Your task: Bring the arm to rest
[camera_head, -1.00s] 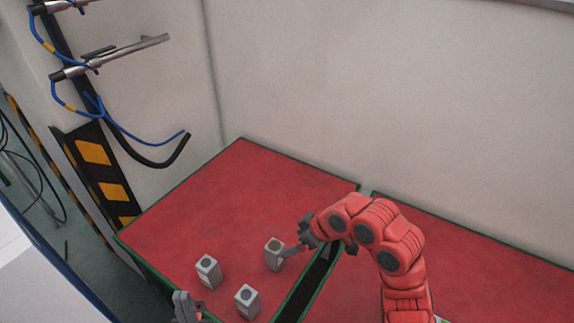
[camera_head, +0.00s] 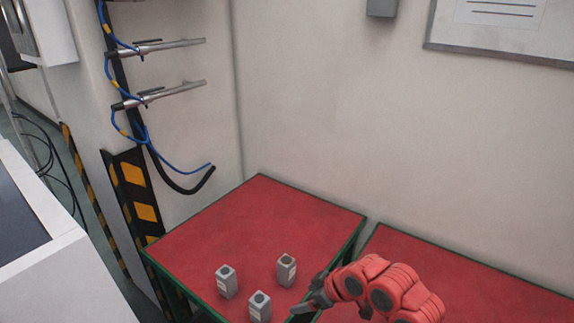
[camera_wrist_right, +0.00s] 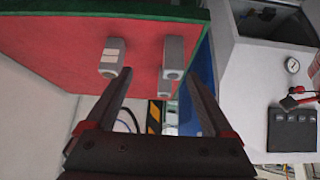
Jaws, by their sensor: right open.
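My right arm is red and comes in at the bottom right of the head view. Its gripper (camera_head: 308,304) is open and empty, apart from the blocks and to the right of them. Three grey blocks stand upright on the red table (camera_head: 250,215): a left one (camera_head: 226,283), a front one (camera_head: 260,307) and a right one (camera_head: 286,270). In the right wrist view the gripper's two fingers (camera_wrist_right: 158,78) are spread with nothing held. Grey blocks (camera_wrist_right: 112,56) show beyond them on the red surface. My left gripper is not in view.
A second red table (camera_head: 450,275) stands to the right, across a narrow dark gap. Metal rods with blue hoses (camera_head: 165,92) stick out at the upper left. The wall closes off the back. A white machine with a gauge (camera_wrist_right: 265,80) shows in the wrist view.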

